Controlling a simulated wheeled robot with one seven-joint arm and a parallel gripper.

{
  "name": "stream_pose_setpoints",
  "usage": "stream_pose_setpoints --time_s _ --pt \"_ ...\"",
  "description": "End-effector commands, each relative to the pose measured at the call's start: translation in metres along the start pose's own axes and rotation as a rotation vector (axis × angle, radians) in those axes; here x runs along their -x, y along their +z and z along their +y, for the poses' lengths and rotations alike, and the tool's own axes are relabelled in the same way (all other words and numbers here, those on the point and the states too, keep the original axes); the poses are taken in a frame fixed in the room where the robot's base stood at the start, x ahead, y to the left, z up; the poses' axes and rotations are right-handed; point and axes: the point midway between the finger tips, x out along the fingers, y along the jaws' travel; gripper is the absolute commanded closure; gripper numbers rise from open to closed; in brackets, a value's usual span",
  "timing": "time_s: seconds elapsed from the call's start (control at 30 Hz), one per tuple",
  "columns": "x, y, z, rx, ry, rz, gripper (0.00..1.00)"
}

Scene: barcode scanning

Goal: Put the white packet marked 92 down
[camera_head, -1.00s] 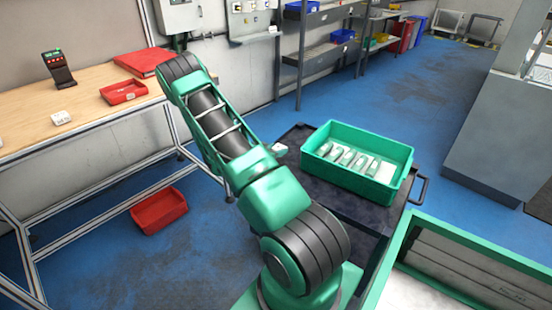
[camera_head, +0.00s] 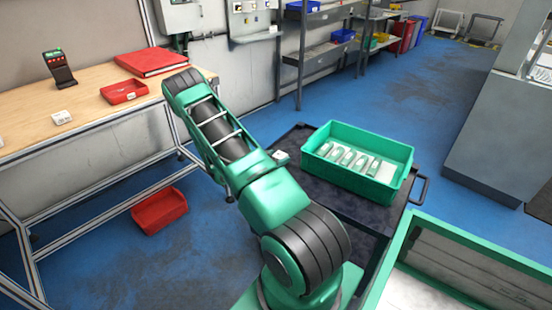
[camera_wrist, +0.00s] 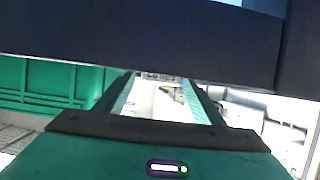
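A small white object (camera_head: 281,155) shows at the right edge of my arm in the head view, over the dark cart; no number can be read on it. My arm hides what lies behind it, and my gripper's fingertips are not seen there. In the wrist view, a dark bar and green parts fill most of the picture. A pale patch (camera_wrist: 155,98) shows in the gap between them, too unclear to name.
A green crate (camera_head: 405,183) with several white-and-green packets stands on the dark cart (camera_head: 345,203). A red bin (camera_head: 160,210) is on the floor.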

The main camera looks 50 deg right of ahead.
Motion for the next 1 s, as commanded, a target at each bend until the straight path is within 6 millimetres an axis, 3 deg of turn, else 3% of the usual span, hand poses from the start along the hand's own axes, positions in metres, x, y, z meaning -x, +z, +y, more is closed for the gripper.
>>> stream_pose_setpoints --time_s 0.33,0.8,1.0 --pt "0.009 -0.002 -0.001 0.001 -0.002 -0.001 0.38" --pt "0.096 -0.002 -0.001 0.002 -0.003 -0.001 0.38" --pt "0.117 -0.002 -0.001 0.000 -0.002 -0.001 0.38"
